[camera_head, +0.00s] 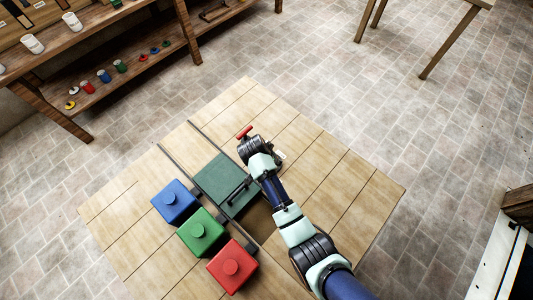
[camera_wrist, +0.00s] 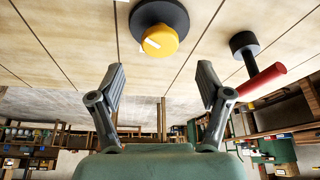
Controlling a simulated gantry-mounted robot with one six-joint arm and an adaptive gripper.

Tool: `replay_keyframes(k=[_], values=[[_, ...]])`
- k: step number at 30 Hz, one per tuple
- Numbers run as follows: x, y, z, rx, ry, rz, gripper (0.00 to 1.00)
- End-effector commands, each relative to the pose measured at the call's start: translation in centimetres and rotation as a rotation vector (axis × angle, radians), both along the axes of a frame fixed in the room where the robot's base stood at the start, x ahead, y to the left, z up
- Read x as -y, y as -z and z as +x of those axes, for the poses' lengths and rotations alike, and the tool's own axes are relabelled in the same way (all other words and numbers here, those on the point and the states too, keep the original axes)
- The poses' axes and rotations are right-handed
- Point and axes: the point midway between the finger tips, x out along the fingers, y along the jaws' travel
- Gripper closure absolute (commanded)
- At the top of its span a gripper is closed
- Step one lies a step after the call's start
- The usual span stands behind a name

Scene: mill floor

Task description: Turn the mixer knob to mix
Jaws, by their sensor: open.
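The mixer knob (camera_wrist: 160,40) is yellow with a pale mark on its face. It sits on a round black base (camera_wrist: 157,14) on the wooden table, near the top middle of the wrist view. My gripper (camera_wrist: 160,82) is open and empty, its two fingers spread apart below the knob in that picture. The knob is roughly centred between them, and the fingers do not touch it. In the head view my gripper (camera_head: 249,151) is over the table's upper middle. I cannot make out the knob there; my arm seems to hide it.
A red-handled lever (camera_wrist: 264,81) on a dark mount stands close to the right finger; its handle (camera_head: 244,131) shows above my gripper in the head view. Blue (camera_head: 175,201), green (camera_head: 201,233) and red (camera_head: 231,266) blocks and a dark green panel (camera_head: 222,180) lie left of my arm.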

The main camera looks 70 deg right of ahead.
Motion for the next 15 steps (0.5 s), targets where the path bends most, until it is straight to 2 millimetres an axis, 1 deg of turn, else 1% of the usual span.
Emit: replay_keyframes(k=[1, 3, 6, 10, 15], values=[[-0.4, -1.2, 0.2, 0.003, -0.002, -0.003, 0.23], [-1.0, -2.6, 0.2, 0.004, -0.002, -0.002, 0.23], [-1.6, -4.1, 0.2, 0.002, -0.001, -0.002, 0.23], [-2.0, -5.0, 0.2, 0.000, 0.001, -0.001, 0.23], [-2.1, -5.1, 0.2, -0.002, 0.001, 0.001, 0.23]])
